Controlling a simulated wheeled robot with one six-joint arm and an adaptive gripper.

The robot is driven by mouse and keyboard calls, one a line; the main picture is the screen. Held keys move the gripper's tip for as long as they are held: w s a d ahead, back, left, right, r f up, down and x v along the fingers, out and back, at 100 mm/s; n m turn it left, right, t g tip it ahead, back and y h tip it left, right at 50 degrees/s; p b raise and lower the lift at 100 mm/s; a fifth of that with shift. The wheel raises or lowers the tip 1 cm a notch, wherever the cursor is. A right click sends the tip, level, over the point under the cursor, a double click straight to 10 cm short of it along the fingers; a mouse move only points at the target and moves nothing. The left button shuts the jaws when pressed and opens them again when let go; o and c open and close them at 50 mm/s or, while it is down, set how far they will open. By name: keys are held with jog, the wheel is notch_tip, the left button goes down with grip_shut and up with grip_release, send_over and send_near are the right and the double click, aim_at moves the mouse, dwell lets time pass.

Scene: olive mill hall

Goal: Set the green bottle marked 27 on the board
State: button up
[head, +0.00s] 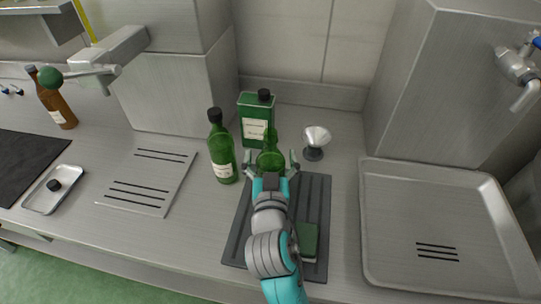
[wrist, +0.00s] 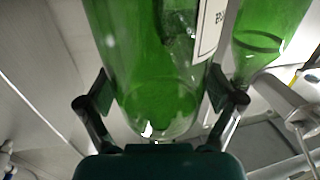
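A dark ribbed board (head: 246,225) lies on the steel counter under my arm. A green bottle (head: 270,158) stands upright near the board's back edge, between my gripper's fingers. My gripper (head: 270,163) is open, with its fingers spread wider than this bottle. In the wrist view the bottle (wrist: 150,60) fills the middle between the two fingers, with part of a white label at its right. A second green bottle (head: 222,150), with black cap and pale label, stands left of the gripper. I cannot read a 27 on either. The held-around bottle's base is hidden in the head view.
A green tin (head: 252,128) stands close behind the bottle, and a metal cup (head: 316,138) to its right. A green block (head: 307,238) lies on the board. A steel tray (head: 440,215) is at right. A brown bottle (head: 57,105) and small tray (head: 42,202) are at left.

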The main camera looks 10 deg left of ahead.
jog(key=shift+r, duration=0.1)
jog(key=shift+s, duration=0.2)
jog(key=s+d, duration=0.2)
jog(key=s, duration=0.9)
jog(key=shift+s, duration=0.25)
